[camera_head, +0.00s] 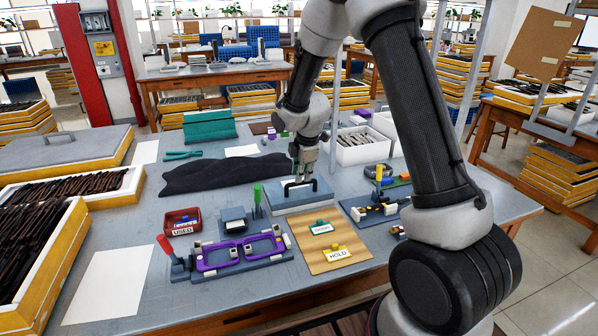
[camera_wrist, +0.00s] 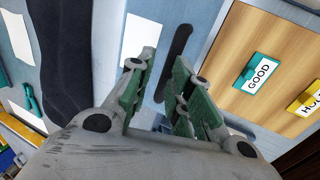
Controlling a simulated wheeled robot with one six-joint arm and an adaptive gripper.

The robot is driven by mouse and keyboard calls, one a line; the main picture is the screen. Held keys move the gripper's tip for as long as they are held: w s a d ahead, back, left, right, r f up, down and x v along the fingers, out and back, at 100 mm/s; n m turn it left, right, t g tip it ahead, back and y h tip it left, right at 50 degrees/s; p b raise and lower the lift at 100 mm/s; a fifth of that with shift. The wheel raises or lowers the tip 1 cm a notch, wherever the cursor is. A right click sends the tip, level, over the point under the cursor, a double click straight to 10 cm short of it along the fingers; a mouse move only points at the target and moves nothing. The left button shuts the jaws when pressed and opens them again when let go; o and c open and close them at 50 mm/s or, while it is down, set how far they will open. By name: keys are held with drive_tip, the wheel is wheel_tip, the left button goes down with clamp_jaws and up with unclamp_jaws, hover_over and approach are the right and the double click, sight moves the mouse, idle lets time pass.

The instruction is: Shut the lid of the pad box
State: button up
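The pad box appears to be the low grey-blue box (camera_head: 298,204) with a black bar handle on its lid (camera_head: 322,190), mid-table behind the wooden board. The lid looks roughly flat; whether it is fully shut cannot be told. My gripper (camera_head: 304,172) points down just above and behind the handle, partly overlapping it in the head view. In the wrist view my gripper (camera_wrist: 162,78) has its two green-padded fingers apart with nothing seen between them. The dark handle (camera_wrist: 180,48) shows just beyond the fingertips; contact is not clear.
A wooden board (camera_head: 325,262) with GOOD and HOLD tags lies in front. A dark cloth (camera_head: 215,175) lies behind left. A white bin (camera_head: 362,150) stands behind right.

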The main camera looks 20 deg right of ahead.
drive_tip(key=shift+o, duration=0.4)
drive_tip(key=shift+a, duration=0.1)
drive_tip(key=shift+r, duration=0.25)
drive_tip(key=v, duration=1.1)
drive_tip(key=shift+s+r, duration=0.15)
drive_tip(key=shift+r, duration=0.05)
drive_tip(key=s+d+r+m, duration=0.2)
drive_tip(key=s+m, duration=0.4)
drive_tip(key=s, duration=0.4)
drive_tip(key=s+d+r+m, duration=0.3)
drive_tip(key=s+r+m, duration=0.2)
drive_tip(key=s, duration=0.6)
drive_tip(key=s+d+r+m, duration=0.3)
drive_tip(key=s+m, duration=0.4)
drive_tip(key=s, duration=0.4)
drive_tip(key=shift+d+r+t, duration=0.2)
drive_tip(key=shift+r+t, duration=0.2)
drive_tip(key=shift+r, duration=0.15)
